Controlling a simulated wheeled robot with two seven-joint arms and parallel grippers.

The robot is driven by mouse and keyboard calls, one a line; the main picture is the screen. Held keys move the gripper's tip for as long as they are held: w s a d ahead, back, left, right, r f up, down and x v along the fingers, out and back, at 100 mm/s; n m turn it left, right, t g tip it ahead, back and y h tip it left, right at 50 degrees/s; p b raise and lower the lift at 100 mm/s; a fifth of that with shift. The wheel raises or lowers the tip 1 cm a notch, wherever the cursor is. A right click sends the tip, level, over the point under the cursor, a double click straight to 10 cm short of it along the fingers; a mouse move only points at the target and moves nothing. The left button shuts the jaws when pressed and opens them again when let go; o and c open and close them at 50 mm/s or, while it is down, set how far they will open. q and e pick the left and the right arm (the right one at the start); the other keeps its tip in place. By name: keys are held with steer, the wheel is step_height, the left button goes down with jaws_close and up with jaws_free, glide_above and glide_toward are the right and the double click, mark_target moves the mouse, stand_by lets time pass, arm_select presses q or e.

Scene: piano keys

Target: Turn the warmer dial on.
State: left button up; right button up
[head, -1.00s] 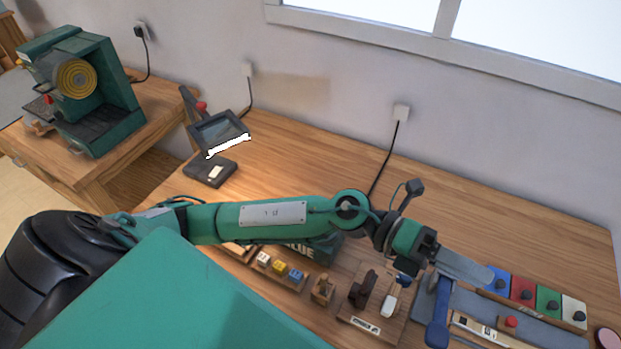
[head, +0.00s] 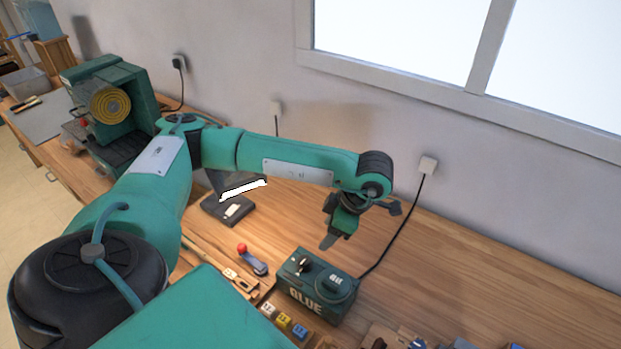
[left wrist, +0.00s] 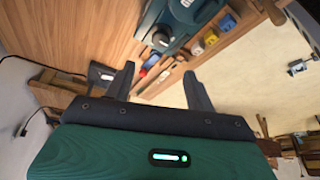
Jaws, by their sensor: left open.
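The warmer is a green box marked "GLUE" (head: 308,299) on the wooden bench, with a black cable to the wall socket. A dark dial (head: 304,264) with a light mark is on its top, beside a round lid (head: 336,286). In the left wrist view the warmer (left wrist: 183,22) is near the top, and its dial (left wrist: 161,40) shows beyond the fingers. My left gripper (head: 330,240) hangs above and behind the warmer, apart from it, pointing down. Its two fingers (left wrist: 158,86) are spread and empty. My right gripper is not in view.
A lever with a red knob (head: 253,260) is left of the warmer. Yellow, blue and white blocks (head: 284,320) sit in front. A dark device (head: 228,210) lies behind left, and a green machine (head: 108,105) stands farther left.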

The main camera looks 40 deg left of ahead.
mark_target(305, 260)
arm_select(q)
steer(key=p+x, duration=0.4)
steer(key=x, duration=0.8)
steer(key=shift+s+f, duration=0.1)
steer(key=shift+f, duration=0.1)
steer(key=shift+s+a+f, duration=0.1)
steer(key=shift+a+f, duration=0.1)
steer(key=shift+f, duration=0.35)
steer(key=c, duration=1)
steer(key=shift+o, duration=0.2)
